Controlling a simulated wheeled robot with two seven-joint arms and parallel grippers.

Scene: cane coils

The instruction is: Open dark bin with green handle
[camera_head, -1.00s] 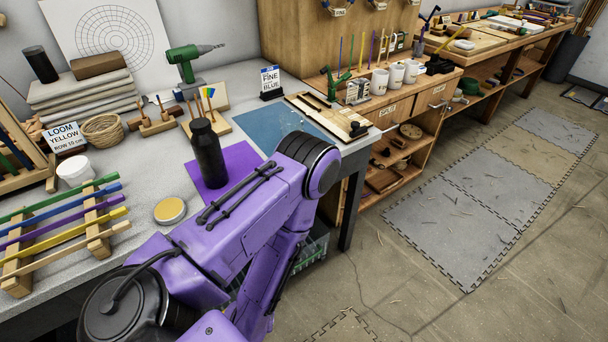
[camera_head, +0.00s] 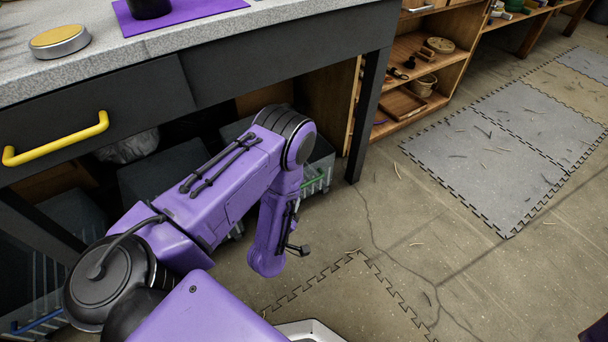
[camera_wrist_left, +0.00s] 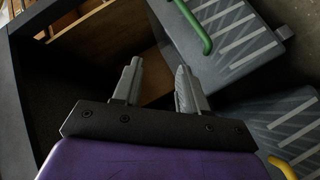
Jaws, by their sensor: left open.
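The dark bin with the green handle (camera_wrist_left: 250,42) is in the upper right of the left wrist view, its face marked with pale stripes. Its green handle (camera_wrist_left: 196,28) is a curved bar. In the head view a grey bin (camera_head: 320,160) with a green part stands under the table, partly behind my left arm. My left gripper (camera_wrist_left: 157,84) is open and empty, its fingers apart from the green handle, which lies up and right of them. In the head view the left gripper's fingers are hidden. I cannot tell whether the bin is open. My right gripper is not in view.
Another striped bin with a yellow handle (camera_wrist_left: 283,167) is at the wrist view's lower right. The table's drawer has a yellow handle (camera_head: 55,140). A table leg (camera_head: 368,115) stands right of the bins. Open floor (camera_head: 400,225) and grey mats (camera_head: 490,150) lie to the right.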

